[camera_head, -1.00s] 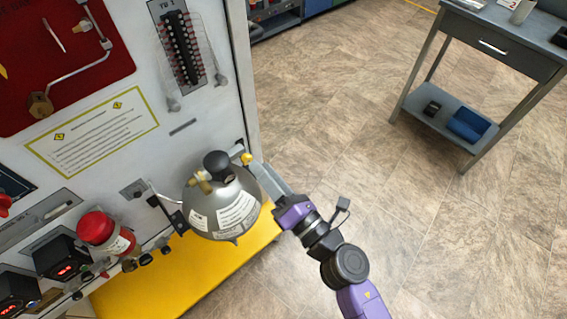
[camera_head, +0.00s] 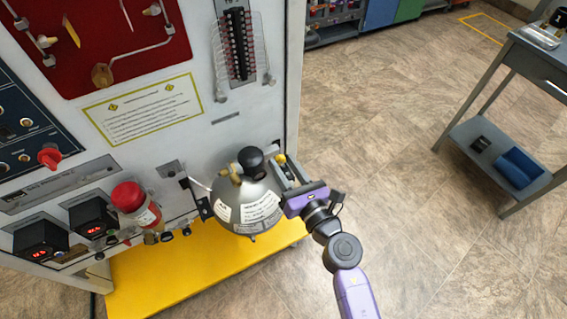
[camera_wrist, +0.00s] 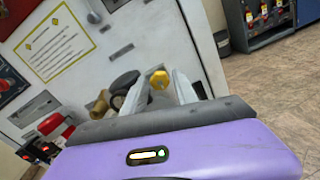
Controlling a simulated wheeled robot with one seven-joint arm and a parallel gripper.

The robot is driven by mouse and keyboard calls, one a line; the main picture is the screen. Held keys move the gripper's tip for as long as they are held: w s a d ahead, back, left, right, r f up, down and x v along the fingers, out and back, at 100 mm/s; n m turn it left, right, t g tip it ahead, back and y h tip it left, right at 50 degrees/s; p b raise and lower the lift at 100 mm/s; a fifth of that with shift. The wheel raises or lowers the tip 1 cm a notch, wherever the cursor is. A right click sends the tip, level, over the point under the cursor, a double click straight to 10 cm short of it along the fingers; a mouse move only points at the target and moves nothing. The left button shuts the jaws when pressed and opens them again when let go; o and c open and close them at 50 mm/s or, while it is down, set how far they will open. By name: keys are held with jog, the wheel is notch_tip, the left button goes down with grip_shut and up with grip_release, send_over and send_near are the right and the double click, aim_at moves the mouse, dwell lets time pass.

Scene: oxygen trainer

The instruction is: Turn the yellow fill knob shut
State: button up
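The yellow fill knob (camera_head: 281,158) sits beside the black-topped silver cylinder, near the right edge of the white panel. It also shows in the wrist view (camera_wrist: 159,79), framed between my two grey fingers. My gripper (camera_head: 287,173) reaches in from the lower right, its fingers apart and pointing at the knob. In the wrist view my gripper (camera_wrist: 160,92) is open, with a gap on both sides of the knob. I cannot tell whether the fingertips reach past the knob or touch it. The fingers hide the part below the knob.
The silver cylinder (camera_head: 250,212) with a black knob (camera_head: 251,160) and brass fitting stands close left of my fingers. A red-capped canister (camera_head: 130,200) is further left. A yellow platform (camera_head: 190,268) lies below. Open floor is to the right, with a grey table (camera_head: 530,65) beyond.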

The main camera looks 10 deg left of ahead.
jog(key=shift+w+a, duration=0.2)
jog(key=shift+w, duration=0.05)
grip_shut()
